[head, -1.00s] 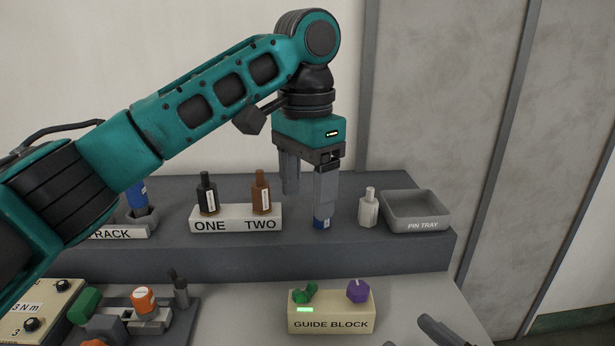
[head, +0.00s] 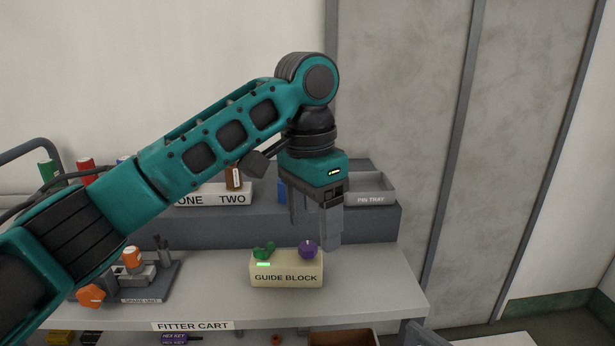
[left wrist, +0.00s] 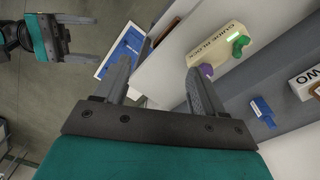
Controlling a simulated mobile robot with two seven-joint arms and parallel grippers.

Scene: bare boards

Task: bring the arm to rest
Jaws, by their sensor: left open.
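My left arm (head: 215,135) reaches in from the left in the head view, with its wrist bent and the gripper pointing down. My left gripper (head: 315,232) is open and empty, in front of the raised shelf and close by the right end of the guide block. In the left wrist view its two fingers (left wrist: 160,68) stand apart with nothing between them. My right gripper (left wrist: 88,38) shows at the upper left of the left wrist view, its fingers apart with nothing between them.
The guide block (head: 287,268) carries a green piece (head: 264,250) and a purple knob (head: 309,249). Behind are the pin tray (head: 370,190), the ONE TWO holder (head: 215,196) and a blue item (left wrist: 262,110). The cart top (head: 375,285) right of the block is clear.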

